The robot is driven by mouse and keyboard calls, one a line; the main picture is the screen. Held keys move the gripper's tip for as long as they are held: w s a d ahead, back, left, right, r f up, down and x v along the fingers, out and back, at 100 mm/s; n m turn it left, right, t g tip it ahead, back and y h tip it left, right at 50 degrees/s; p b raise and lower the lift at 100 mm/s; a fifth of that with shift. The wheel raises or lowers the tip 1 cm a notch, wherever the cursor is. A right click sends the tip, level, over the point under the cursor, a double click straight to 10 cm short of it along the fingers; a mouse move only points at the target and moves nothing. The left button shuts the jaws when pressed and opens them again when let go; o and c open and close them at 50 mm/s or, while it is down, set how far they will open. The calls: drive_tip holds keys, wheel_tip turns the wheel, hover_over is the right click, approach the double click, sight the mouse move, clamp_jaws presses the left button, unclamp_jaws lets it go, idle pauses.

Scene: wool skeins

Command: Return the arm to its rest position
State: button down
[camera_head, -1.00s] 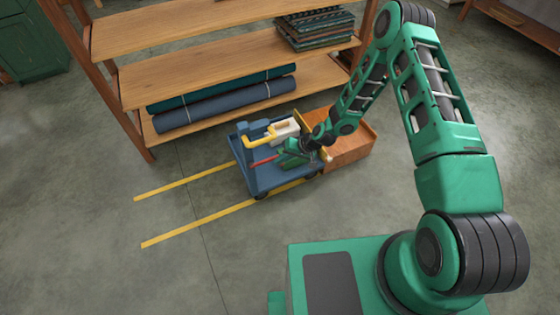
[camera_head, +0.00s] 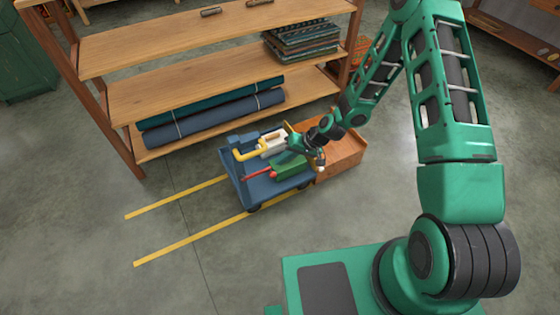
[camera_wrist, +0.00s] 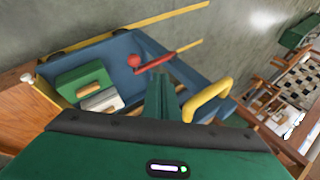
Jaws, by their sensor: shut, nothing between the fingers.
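My green arm reaches over from the right in the head view. My gripper (camera_head: 312,157) hangs just above the right end of a blue cart (camera_head: 262,194). In the wrist view my gripper's fingers (camera_wrist: 162,98) are together with nothing between them. The cart's tray (camera_wrist: 145,48) spreads out beyond them. A green block with a handle (camera_head: 290,168) and a cream block (camera_head: 272,142) lie on the cart; both also show in the wrist view, the green one (camera_wrist: 84,82) and the cream one (camera_wrist: 102,102).
A red rod with a ball end (camera_wrist: 150,62) lies in the cart. The cart has a yellow handle (camera_head: 247,155). A wooden box (camera_head: 340,158) stands beside the cart. Wooden shelves (camera_head: 200,92) with rolled cloth (camera_head: 215,118) stand behind. Yellow lines (camera_head: 200,237) mark open floor at left.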

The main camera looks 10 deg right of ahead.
drive_tip(key=shift+r, duration=0.1)
idle(0.3)
drive_tip(key=s+d+r+m+g+h, duration=0.1)
drive_tip(key=s+d+r+h, duration=0.25)
drive_tip(key=d+r, duration=0.75)
drive_tip(key=s+d+r+h, duration=0.3)
drive_tip(key=s+d+r, duration=0.2)
drive_tip(key=d+r, duration=0.7)
drive_tip(key=s+d+r+m, duration=0.2)
drive_tip(key=s+r, duration=0.3)
drive_tip(key=s, duration=0.3)
drive_tip(key=s+d+r+m+g, duration=0.1)
drive_tip(key=s+d+r, duration=0.2)
drive_tip(key=s, duration=0.6)
drive_tip(key=s+d+r+m, duration=0.2)
drive_tip(key=s+d+r, duration=0.1)
drive_tip(key=s+r, duration=0.3)
drive_tip(key=s, duration=0.2)
drive_tip(key=shift+s+r+m, duration=0.3)
drive_tip(key=shift+s+r, duration=0.05)
drive_tip(key=shift+s, duration=0.05)
drive_tip(key=shift+h, duration=0.25)
drive_tip(key=shift+w+f+g, duration=0.25)
drive_tip(key=shift+w+g, duration=0.05)
drive_tip(key=shift+w, duration=0.3)
